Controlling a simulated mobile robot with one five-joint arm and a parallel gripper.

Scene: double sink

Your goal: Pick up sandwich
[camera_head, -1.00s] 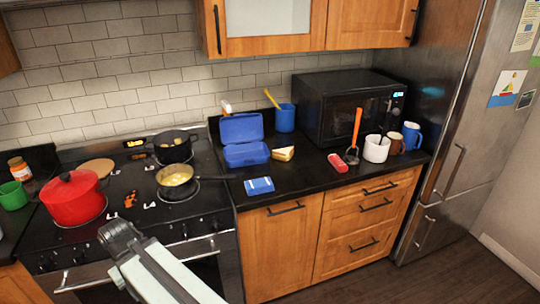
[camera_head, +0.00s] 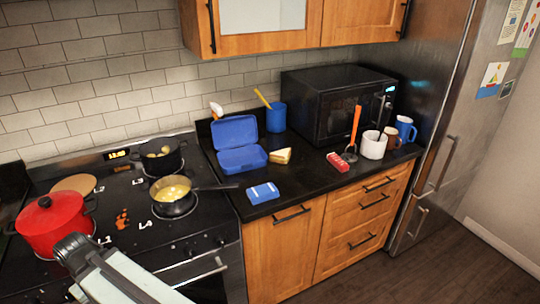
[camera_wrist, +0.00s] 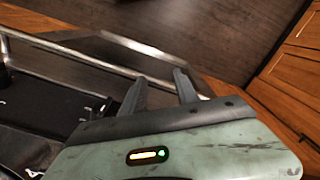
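The sandwich (camera_head: 280,156) is a pale, light-brown wedge lying on the black counter, just right of the open blue lunch box (camera_head: 243,160). It shows only in the head view. My gripper (camera_head: 68,247) is at the lower left of the head view, over the stove's front and near the red pot, well away from the sandwich. In the wrist view my gripper (camera_wrist: 159,78) has two dark fingers standing apart, with nothing between them. That view looks down past the oven handle to the floor, and the sandwich is not in it.
On the stove are the red pot (camera_head: 55,226), a dark pot (camera_head: 162,157) and a pan (camera_head: 174,205), its handle reaching toward the counter. A blue packet (camera_head: 262,192) lies in front of the lunch box. The microwave (camera_head: 335,105) stands behind right; a white cup (camera_head: 373,145) is farther right.

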